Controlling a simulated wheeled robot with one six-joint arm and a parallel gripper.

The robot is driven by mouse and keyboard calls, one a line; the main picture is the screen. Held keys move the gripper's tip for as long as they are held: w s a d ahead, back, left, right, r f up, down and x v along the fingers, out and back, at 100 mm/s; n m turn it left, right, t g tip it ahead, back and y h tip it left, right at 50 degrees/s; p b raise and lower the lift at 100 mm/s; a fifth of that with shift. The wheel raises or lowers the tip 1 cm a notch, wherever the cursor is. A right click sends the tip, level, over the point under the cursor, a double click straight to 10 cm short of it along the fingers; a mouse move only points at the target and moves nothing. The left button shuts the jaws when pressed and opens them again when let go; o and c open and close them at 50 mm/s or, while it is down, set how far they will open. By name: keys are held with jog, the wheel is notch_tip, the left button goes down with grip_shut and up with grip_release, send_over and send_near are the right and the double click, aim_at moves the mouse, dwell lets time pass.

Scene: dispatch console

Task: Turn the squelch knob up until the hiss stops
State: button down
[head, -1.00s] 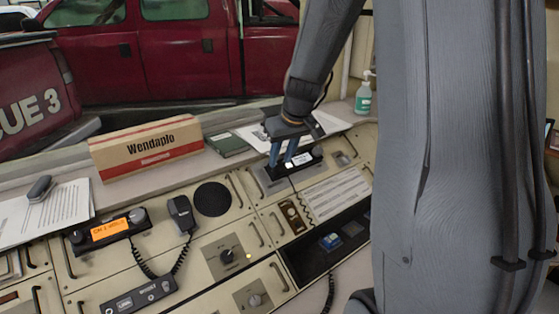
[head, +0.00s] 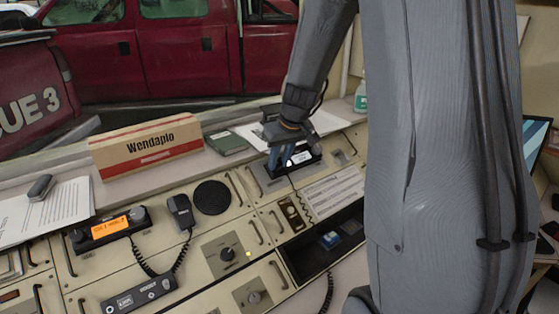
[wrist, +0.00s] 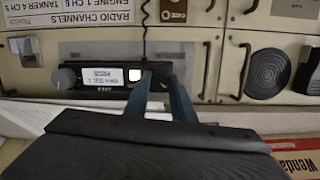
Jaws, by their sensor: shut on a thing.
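My gripper (head: 280,164) reaches down to the left end of a black radio (head: 308,158) with a lit white display, at the back right of the console. In the wrist view, its two blue fingers (wrist: 162,80) stand close together at the radio's right end. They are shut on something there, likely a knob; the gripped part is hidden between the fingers. A grey knob (wrist: 65,78) at the radio's other end is free. I cannot read which knob is the squelch knob.
A speaker grille (head: 212,198), a handset (head: 181,211) and a radio with an orange display (head: 108,229) lie left of my gripper. A panel knob (head: 227,254) sits lower.

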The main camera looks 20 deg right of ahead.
jog(key=m, duration=0.4)
jog(key=shift+d+m+y+b, duration=0.15)
jog(key=shift+m+y+b, duration=0.15)
jog(key=shift+y, duration=0.1)
jog(key=m, duration=0.4)
jog(key=shift+y, duration=0.4)
jog(key=shift+m+b, duration=0.3)
jog(key=shift+m, duration=0.1)
jog(key=c, duration=1.8)
grip_release()
